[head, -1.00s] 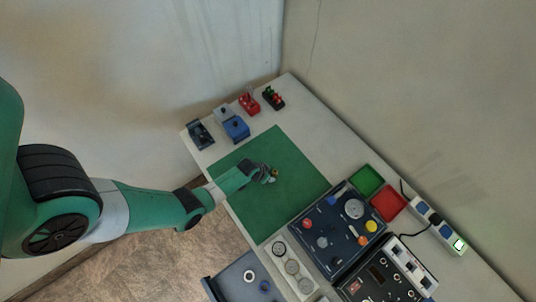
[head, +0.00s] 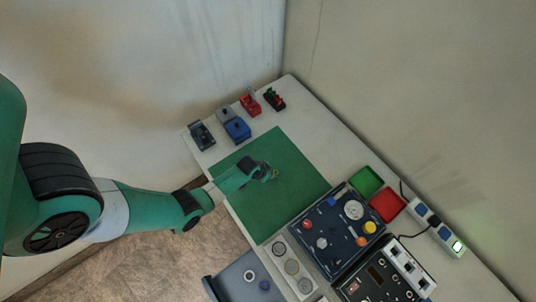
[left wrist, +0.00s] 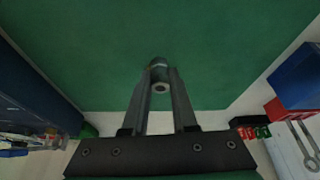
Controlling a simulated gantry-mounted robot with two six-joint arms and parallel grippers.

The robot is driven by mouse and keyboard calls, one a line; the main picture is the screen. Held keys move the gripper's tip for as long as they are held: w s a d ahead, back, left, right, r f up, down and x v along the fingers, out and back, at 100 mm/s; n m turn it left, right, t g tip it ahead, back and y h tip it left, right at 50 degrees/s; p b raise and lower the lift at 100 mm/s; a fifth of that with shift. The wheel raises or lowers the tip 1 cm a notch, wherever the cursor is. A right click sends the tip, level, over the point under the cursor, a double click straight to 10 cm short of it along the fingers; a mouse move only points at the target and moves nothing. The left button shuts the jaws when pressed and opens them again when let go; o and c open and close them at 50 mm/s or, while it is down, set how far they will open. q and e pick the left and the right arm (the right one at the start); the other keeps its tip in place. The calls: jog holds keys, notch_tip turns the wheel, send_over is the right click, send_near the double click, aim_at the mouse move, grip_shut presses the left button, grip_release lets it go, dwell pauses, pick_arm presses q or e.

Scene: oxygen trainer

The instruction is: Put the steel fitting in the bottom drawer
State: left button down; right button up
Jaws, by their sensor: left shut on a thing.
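The steel fitting (left wrist: 159,74), a small grey cylinder with a hole in its end, is between the fingertips of my left gripper (left wrist: 158,82) in the left wrist view. The gripper is shut on it, over the green mat (left wrist: 90,60). In the head view my left gripper (head: 270,174) is above the middle of the mat (head: 290,150), and the fitting is too small to make out clearly. An open grey drawer (head: 232,286) juts out at the bottom of the head view. A pale ring and a small blue piece lie in it. My right gripper is not in view.
Dark control panels (head: 335,240) with knobs stand right of the mat. A green tray (head: 366,181), a red tray (head: 388,205) and a power strip (head: 438,228) lie behind them. Several small blue, red and green devices line the far left end of the table.

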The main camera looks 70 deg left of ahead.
pick_arm(q)
jog(key=s+d+r+p, duration=0.8)
jog(key=s+d+r, duration=0.1)
jog(key=d+r, duration=0.1)
jog(key=shift+s+r+p, duration=0.3)
jog(key=shift+p, duration=0.05)
